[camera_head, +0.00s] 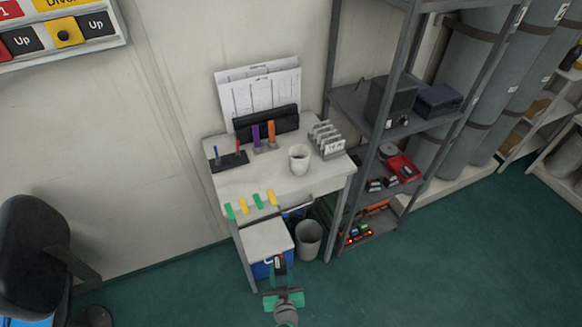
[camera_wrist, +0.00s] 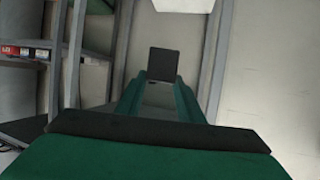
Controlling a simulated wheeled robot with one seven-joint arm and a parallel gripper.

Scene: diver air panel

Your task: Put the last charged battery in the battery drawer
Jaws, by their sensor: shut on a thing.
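My gripper (camera_head: 279,268) is in front of the desk, low beside a pale-topped unit with blue below (camera_head: 267,238). It is shut on a small dark block, taken as the battery (camera_head: 279,261), which shows some red in the head view. In the wrist view the battery (camera_wrist: 163,65) is a plain dark square between the tips of the green fingers (camera_wrist: 160,90). It is held clear of other things there. I cannot make out for sure which part of the desk is the battery drawer, or whether it is open.
The white desk (camera_head: 270,186) carries a cup (camera_head: 299,158), a card rack (camera_head: 327,140) and colored tags along its front. A grey bin (camera_head: 308,239) stands below. A grey shelf rack (camera_head: 388,130) rises to the right. The green floor (camera_head: 440,270) in front is clear.

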